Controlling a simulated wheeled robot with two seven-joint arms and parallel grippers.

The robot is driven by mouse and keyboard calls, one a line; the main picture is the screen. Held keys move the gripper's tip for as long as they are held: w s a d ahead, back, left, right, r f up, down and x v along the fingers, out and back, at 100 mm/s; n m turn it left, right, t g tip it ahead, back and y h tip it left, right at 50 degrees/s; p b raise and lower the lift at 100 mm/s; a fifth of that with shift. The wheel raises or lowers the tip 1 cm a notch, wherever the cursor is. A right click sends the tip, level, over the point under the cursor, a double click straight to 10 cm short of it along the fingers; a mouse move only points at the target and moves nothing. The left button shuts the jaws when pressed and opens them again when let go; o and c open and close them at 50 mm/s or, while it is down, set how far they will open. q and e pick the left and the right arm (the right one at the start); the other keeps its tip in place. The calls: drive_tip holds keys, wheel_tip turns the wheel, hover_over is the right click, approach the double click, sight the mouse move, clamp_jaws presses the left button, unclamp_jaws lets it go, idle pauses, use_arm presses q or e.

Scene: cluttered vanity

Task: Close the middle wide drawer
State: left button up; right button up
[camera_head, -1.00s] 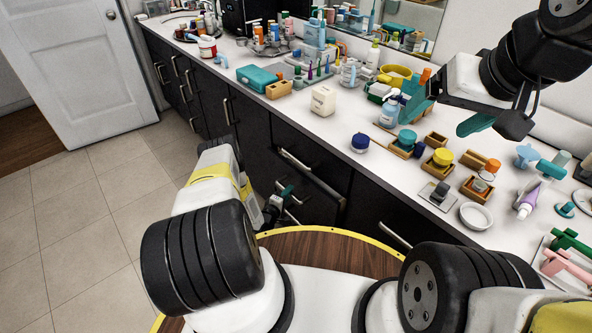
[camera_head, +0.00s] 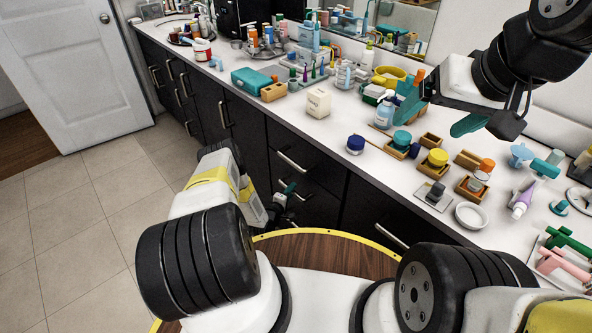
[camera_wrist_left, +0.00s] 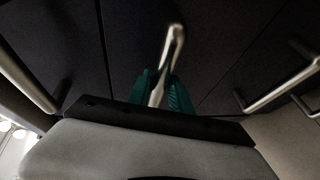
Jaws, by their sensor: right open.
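The drawer column has dark fronts with silver bar handles. In the head view, the upper drawer front (camera_head: 312,168) with its handle (camera_head: 291,162) looks flush with the cabinet. Lower fronts are partly hidden by my left arm, so I cannot tell whether they are fully flush. My left gripper (camera_head: 287,194) is low beside the cabinet front. In the left wrist view, its teal fingers (camera_wrist_left: 164,92) are near a silver handle (camera_wrist_left: 174,45), which shows between them; contact is unclear. My right gripper (camera_head: 440,110) is open and empty above the counter.
The white counter (camera_head: 330,140) is cluttered with bottles, jars and wooden trays. A soap bottle (camera_head: 385,112) stands close to my right gripper. Another drawer handle (camera_head: 391,236) is at the right. Tiled floor (camera_head: 95,215) at the left is clear.

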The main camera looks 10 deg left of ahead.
use_arm(q)
drive_tip(key=shift+o, duration=1.1)
drive_tip(key=v, duration=0.7)
drive_tip(key=shift+s, duration=0.4)
drive_tip(key=shift+a, duration=0.15)
